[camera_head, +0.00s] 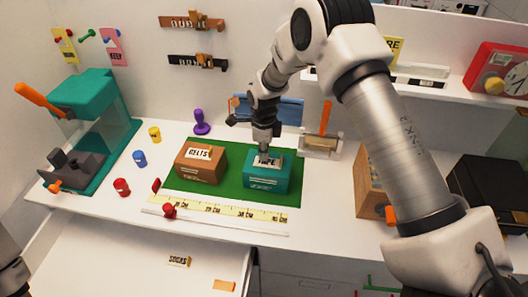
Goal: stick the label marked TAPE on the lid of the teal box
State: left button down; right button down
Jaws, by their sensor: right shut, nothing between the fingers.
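The teal box (266,183) stands on the green mat (225,194), right of the middle. The label marked TAPE (270,163) lies on its lid, with its left part behind my right gripper. My right gripper (264,156) points down at the label and lid, shut, with nothing held between its fingers. It appears to touch the label, but the exact contact is hidden. My left gripper is not in view.
A brown box labelled BELTS (200,163) stands left of the teal box. A yellow ruler strip (225,208) lies in front. A teal machine with an orange lever (85,95) is at the left. A SOCKS label (180,261) lies at the front.

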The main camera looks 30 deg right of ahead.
jog(key=shift+f+b, duration=0.3)
jog(key=shift+f, duration=0.4)
jog(key=shift+r, duration=0.15)
notch_tip(320, 180, up, 7)
jog(key=p, duration=0.6)
dwell(0.5)
